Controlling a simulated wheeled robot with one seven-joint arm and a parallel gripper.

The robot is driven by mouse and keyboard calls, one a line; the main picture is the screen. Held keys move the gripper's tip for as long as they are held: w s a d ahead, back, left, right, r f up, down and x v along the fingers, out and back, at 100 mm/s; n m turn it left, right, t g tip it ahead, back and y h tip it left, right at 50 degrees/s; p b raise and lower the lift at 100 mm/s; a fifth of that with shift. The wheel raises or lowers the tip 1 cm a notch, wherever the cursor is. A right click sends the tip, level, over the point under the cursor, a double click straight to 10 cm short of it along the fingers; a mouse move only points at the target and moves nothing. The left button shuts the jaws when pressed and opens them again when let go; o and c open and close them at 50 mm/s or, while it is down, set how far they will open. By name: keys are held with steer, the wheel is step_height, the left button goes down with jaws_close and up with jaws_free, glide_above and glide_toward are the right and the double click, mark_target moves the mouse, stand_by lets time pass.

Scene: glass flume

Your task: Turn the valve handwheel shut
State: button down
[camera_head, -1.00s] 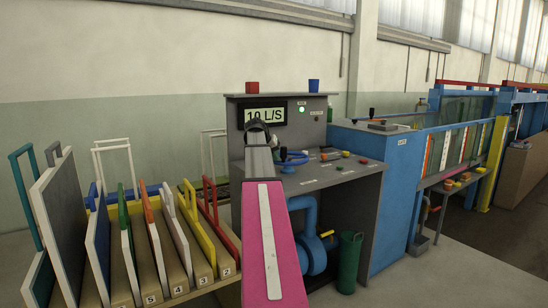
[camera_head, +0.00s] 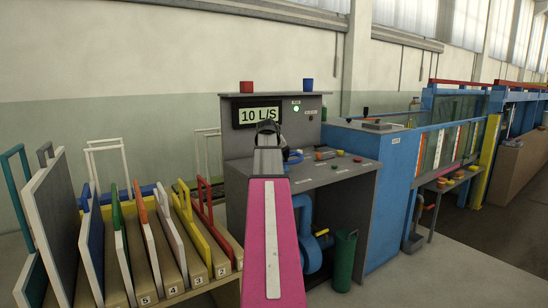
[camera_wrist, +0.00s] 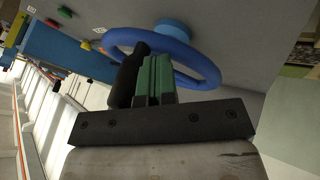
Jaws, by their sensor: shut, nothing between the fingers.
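The valve handwheel (camera_wrist: 205,62) is a blue ring on a blue hub, large in the wrist view. In the head view only a small part of the blue handwheel (camera_head: 294,156) shows beside my arm on the grey console. My gripper (camera_wrist: 160,62), with green fingers, is shut and empty, reaching over the near rim of the wheel. A black upright handle (camera_wrist: 130,75) stands close beside the fingers, at the left part of the rim. I cannot tell whether the fingers touch it or the rim. My fingers are hidden in the head view.
The console's display (camera_head: 259,115) reads 10 L/S, beside a lit green lamp (camera_head: 296,109). Coloured knobs sit on the console top. A rack of coloured panels (camera_head: 140,240) stands left, a green bin (camera_head: 345,262) right. Open floor lies at the lower right.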

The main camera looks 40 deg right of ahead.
steer(key=shift+s+d+n+t+y, duration=0.4)
steer(key=shift+s+d+n+t, duration=0.2)
steer(key=shift+s+d+n, duration=0.35)
steer(key=shift+s+d, duration=0.2)
steer(key=shift+d, duration=0.4)
steer(key=shift+s+d, duration=0.15)
steer(key=shift+d, duration=0.55)
glide_toward(292, 161)
steer(key=s+a+r, duration=0.2)
steer(key=a+r, duration=0.1)
steer(key=a, duration=0.1)
steer(key=shift+s+a, duration=0.2)
steer(key=shift+a, duration=0.2)
